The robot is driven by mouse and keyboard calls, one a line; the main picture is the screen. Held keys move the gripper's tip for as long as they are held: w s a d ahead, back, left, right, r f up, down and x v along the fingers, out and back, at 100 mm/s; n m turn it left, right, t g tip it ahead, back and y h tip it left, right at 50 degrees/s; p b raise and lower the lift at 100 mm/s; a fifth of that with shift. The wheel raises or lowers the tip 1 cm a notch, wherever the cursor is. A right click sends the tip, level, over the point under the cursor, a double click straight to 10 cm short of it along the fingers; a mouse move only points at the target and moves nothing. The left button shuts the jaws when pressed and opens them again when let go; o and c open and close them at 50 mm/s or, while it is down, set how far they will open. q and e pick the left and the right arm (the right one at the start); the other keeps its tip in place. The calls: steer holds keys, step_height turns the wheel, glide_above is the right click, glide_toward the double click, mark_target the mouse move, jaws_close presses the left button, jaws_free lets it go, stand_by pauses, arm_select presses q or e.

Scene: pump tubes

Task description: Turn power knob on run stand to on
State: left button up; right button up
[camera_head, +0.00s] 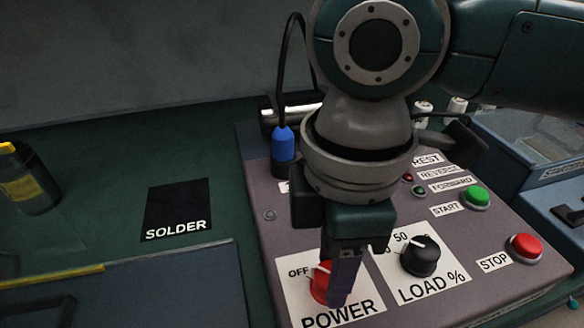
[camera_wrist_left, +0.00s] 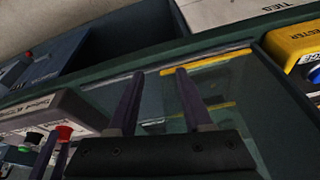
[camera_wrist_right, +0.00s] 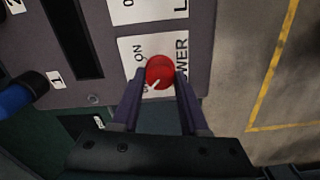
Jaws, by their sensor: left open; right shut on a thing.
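The run stand (camera_head: 258,195) is a grey-purple panel at the right of the head view. Its red power knob (camera_head: 318,284) sits on a white POWER label at the front left. The knob also shows in the right wrist view (camera_wrist_right: 160,71), its white pointer mark towards the partly hidden OFF text. My right gripper (camera_head: 343,289) is shut on the red knob from above, one finger on each side, and hides part of it. My left gripper (camera_wrist_left: 160,73) is open and empty in the left wrist view, away from the knob.
A black LOAD % knob (camera_head: 420,256) is close to the right of the power knob. A green START button (camera_head: 476,197) and red STOP button (camera_head: 525,247) lie further right. A blue plug (camera_head: 283,147) with a cable stands behind. A black SOLDER mat (camera_head: 176,207) lies left.

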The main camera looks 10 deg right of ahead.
jaws_close()
steer(key=shift+r+m+p, duration=0.2)
steer(key=shift+m+p, duration=0.2)
steer(key=shift+p, duration=0.4)
steer(key=m+p, duration=0.6)
steer(key=p, duration=0.2)
steer(key=shift+r+m, duration=0.1)
steer(key=shift+m, duration=0.2)
steer(key=m+p, duration=0.2)
steer(key=shift+a+m+p, duration=0.1)
steer(key=shift+m+p, duration=0.2)
steer(key=shift+p, duration=0.05)
steer(key=m+p, duration=0.2)
steer(key=m, duration=0.1)
steer(key=shift+m, duration=0.3)
steer(key=shift+f+m+p, duration=0.15)
steer(key=shift+m+p, duration=0.3)
steer(key=shift+m, duration=0.65)
steer(key=shift+f+m+p, duration=0.1)
steer(key=shift+m+p, duration=0.3)
steer(key=shift+m, duration=0.7)
